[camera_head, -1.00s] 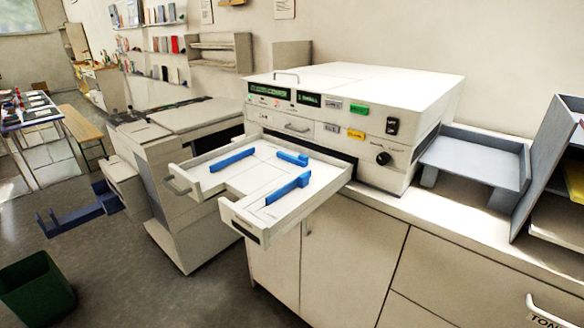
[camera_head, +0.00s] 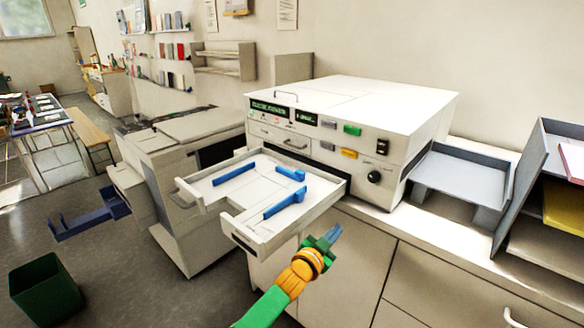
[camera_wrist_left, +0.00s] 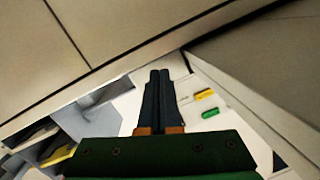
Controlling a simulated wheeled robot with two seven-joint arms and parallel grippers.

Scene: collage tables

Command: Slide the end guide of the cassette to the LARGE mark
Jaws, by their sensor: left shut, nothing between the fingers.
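The cassette (camera_head: 243,232) is a white, open tray pulled out from the front of the white machine. Three blue guides lie in it: two long, parallel side guides (camera_head: 234,173) (camera_head: 285,204) and a shorter piece, apparently the end guide (camera_head: 290,173), nearer the machine. I cannot read any LARGE mark. My left gripper (camera_head: 334,234) is in front of the cabinet, right of and below the cassette, apart from it. Its fingers are shut and empty; they also show together in the left wrist view (camera_wrist_left: 160,77). My right gripper is not in view.
The white machine (camera_head: 350,100) stands on a counter with buttons and a knob on its front. A grey tray (camera_head: 458,176) and a slanted rack are at the right. A grey copier (camera_head: 185,150) stands behind at left, and a green bin (camera_head: 45,290) on the floor.

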